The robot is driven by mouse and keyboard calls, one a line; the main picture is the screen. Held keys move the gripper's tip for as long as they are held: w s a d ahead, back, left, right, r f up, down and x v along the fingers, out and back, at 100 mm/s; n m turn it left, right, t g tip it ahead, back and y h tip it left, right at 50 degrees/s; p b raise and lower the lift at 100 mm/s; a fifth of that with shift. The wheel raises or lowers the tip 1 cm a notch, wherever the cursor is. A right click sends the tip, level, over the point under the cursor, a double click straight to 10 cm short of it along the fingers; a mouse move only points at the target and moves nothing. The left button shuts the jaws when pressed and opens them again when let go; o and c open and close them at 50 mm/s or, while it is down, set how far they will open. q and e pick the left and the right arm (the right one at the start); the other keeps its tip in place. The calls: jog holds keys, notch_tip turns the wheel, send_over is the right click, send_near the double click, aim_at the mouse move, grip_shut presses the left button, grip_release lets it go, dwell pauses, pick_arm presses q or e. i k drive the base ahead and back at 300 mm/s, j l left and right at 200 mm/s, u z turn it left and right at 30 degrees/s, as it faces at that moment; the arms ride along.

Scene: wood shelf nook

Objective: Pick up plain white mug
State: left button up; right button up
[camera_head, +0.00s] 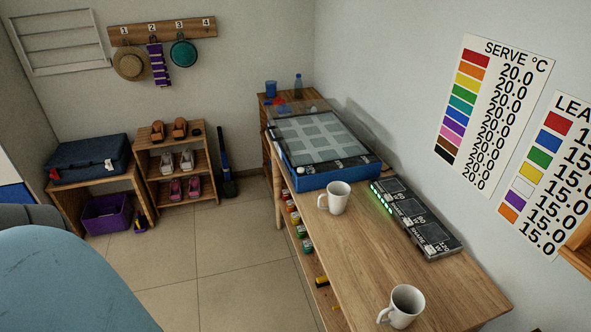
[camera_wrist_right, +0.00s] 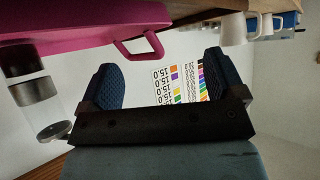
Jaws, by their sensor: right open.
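Two plain white mugs stand upright on the wooden counter (camera_head: 455,285) in the head view. One white mug (camera_head: 338,199) is at the middle, beside the blue box; the other white mug (camera_head: 404,304) is at the near end. White mugs also show at the upper right of the right wrist view, one of them nearer (camera_wrist_right: 232,28). My right gripper (camera_wrist_right: 158,65) is open and empty, its two dark fingers apart and clear of the mugs. My left gripper is not in view.
A magenta object with a loop handle (camera_wrist_right: 145,48) and a clear, dark-banded container (camera_wrist_right: 38,100) are close by in the right wrist view. A blue box with a gridded top (camera_head: 325,175) and a dark display unit (camera_head: 415,218) stand on the counter. Bare counter lies between the mugs.

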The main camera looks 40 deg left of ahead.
aim_at(338, 193)
jog(key=j+u, duration=0.2)
jog(key=u, duration=0.75)
